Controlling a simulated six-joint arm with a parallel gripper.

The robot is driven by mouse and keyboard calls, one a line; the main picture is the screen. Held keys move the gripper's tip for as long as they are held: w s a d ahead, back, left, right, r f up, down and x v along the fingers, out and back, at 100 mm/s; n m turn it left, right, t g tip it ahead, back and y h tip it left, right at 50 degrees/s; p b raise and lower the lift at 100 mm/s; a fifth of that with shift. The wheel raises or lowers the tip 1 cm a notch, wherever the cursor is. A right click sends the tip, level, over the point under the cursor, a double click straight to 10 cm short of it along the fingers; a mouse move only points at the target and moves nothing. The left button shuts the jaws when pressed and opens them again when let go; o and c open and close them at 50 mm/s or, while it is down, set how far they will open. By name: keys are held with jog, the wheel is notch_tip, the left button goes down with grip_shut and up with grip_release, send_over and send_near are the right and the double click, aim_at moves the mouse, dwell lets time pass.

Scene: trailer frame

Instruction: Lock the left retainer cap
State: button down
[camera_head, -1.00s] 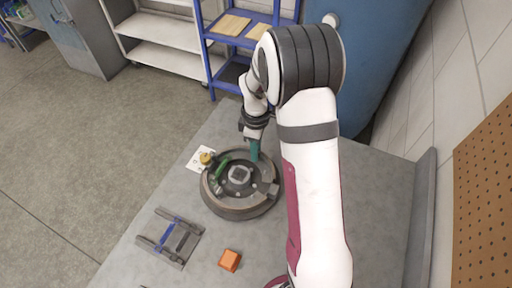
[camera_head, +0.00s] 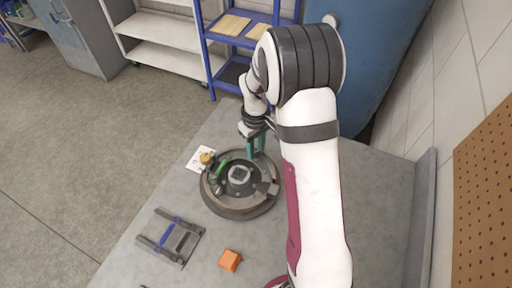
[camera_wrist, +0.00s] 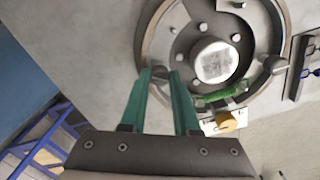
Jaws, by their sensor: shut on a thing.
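A round brake assembly (camera_head: 236,207) with a dark rim lies on the grey table, and it also shows in the wrist view (camera_wrist: 152,45). My gripper (camera_head: 257,152) points down at its far side. In the wrist view, my two teal fingers (camera_wrist: 160,74) close at their tips on a small grey part, apparently the retainer cap (camera_wrist: 159,72), just inside the rim. The fingertips hide much of it, so its seating and lock state cannot be told. A green spring (camera_head: 221,168) lies on the assembly's left side, also in the wrist view (camera_wrist: 218,96).
A yellow knob (camera_head: 206,158) on a white card sits beside the assembly's left rim. A grey and blue fixture (camera_head: 170,237) and an orange block (camera_head: 229,260) lie on the near table. A blue shelf (camera_head: 207,50) stands beyond the table. The table between these is bare.

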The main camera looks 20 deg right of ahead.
aim_at(256, 152)
jog(key=m, duration=0.5)
jog(key=shift+m, duration=0.3)
jog(key=m, duration=0.4)
jog(key=shift+m, duration=0.7)
jog(key=c, duration=0.6)
grip_release()
jog(key=shift+c, duration=0.2)
notch_tip(256, 152, up, 16)
